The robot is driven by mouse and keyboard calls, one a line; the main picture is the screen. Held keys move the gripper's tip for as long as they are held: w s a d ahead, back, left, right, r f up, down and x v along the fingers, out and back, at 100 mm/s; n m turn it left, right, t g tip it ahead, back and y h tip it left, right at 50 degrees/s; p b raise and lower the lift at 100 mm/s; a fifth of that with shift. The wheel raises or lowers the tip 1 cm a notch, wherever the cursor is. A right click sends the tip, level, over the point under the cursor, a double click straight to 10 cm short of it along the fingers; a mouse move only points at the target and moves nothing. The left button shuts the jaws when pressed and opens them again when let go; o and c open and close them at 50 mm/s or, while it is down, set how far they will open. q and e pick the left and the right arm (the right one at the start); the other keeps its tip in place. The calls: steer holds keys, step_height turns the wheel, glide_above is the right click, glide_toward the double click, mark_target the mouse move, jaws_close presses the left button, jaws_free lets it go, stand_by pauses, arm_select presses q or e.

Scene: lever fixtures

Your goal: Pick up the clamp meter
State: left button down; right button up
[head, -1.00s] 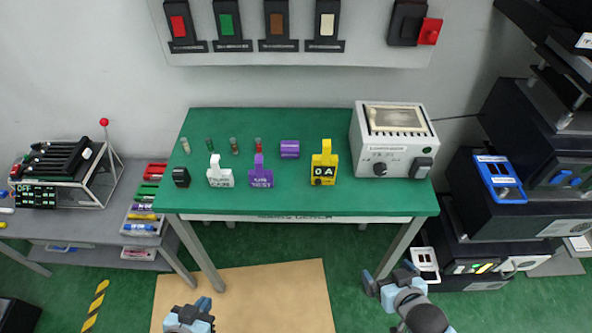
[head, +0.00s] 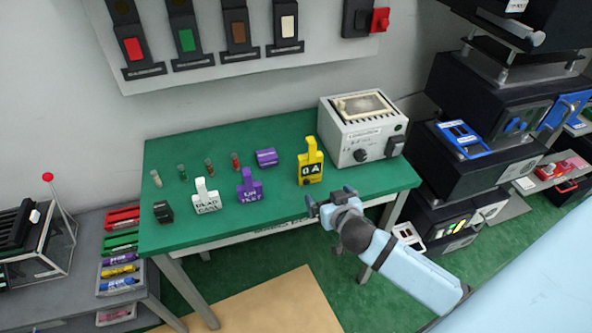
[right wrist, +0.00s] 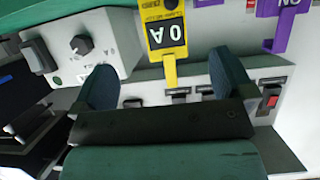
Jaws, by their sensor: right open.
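The yellow clamp meter (head: 311,168) stands upright near the front of the green table (head: 225,225), its dark display reading "0A". It also shows upside down at the top of the right wrist view (right wrist: 166,32), its narrow yellow part reaching down between my fingers. My right gripper (head: 331,196) is open and empty at the table's front edge, a little in front of and to the right of the meter, apart from it. My left gripper is out of view.
A purple tag (head: 250,188) and a white tag (head: 206,199) stand left of the meter. A grey box with a knob (head: 361,135) stands close on its right. Stacked black equipment (head: 470,150) stands right of the table.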

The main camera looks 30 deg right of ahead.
glide_toward(311, 176)
steer(key=x, duration=0.4)
steer(key=shift+s+d+f+p, duration=0.1)
steer(key=shift+d+f+p, duration=0.05)
steer(key=shift+d+p, duration=0.15)
steer(key=shift+a+p+x, duration=0.15)
steer(key=shift+p+x, duration=0.15)
steer(key=shift+x, duration=1.15)
steer(key=shift+a+p+x, duration=0.2)
steer(key=shift+p+x, duration=0.05)
steer(key=shift+x, duration=1.2)
steer(key=c, duration=1.1)
steer(key=shift+r, duration=0.2)
